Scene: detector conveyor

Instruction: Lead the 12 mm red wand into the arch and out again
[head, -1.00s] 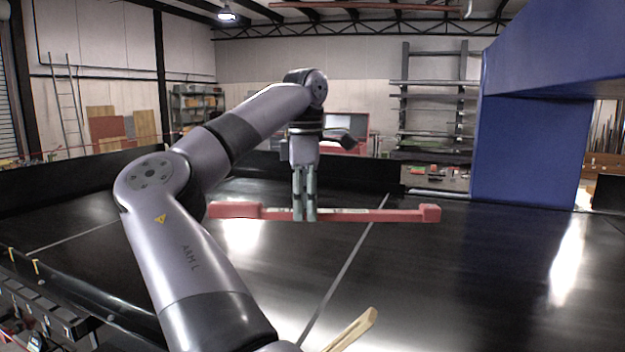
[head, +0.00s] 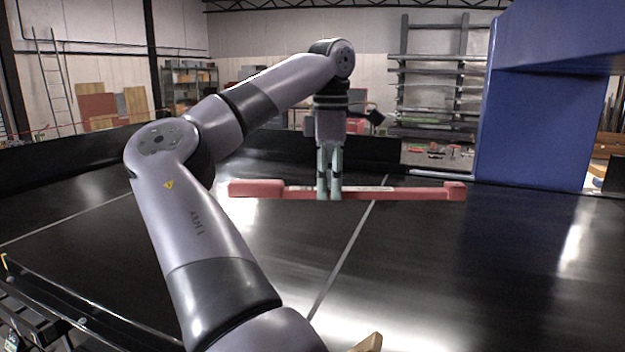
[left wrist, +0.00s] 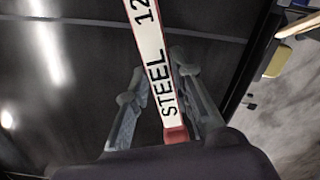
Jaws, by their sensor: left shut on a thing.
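The red wand (head: 410,194) is held level above the black conveyor belt (head: 470,260) in the head view, with a thick red block at its left end and a smaller one at its right end. My left gripper (head: 329,192) is shut around its shaft, left of the middle. In the left wrist view the wand's white label (left wrist: 153,55) reads "STEEL 12" and passes between the fingers (left wrist: 160,105). The blue arch (head: 530,130) stands at the right of the head view, and the wand's right end is to its left, apart from it. My right gripper is out of view.
A low black side wall (head: 70,162) runs along the far left of the belt. A pale wooden piece (head: 370,343) shows at the bottom edge. Shelves (head: 435,75) stand behind the belt. The belt between the wand and the arch is clear.

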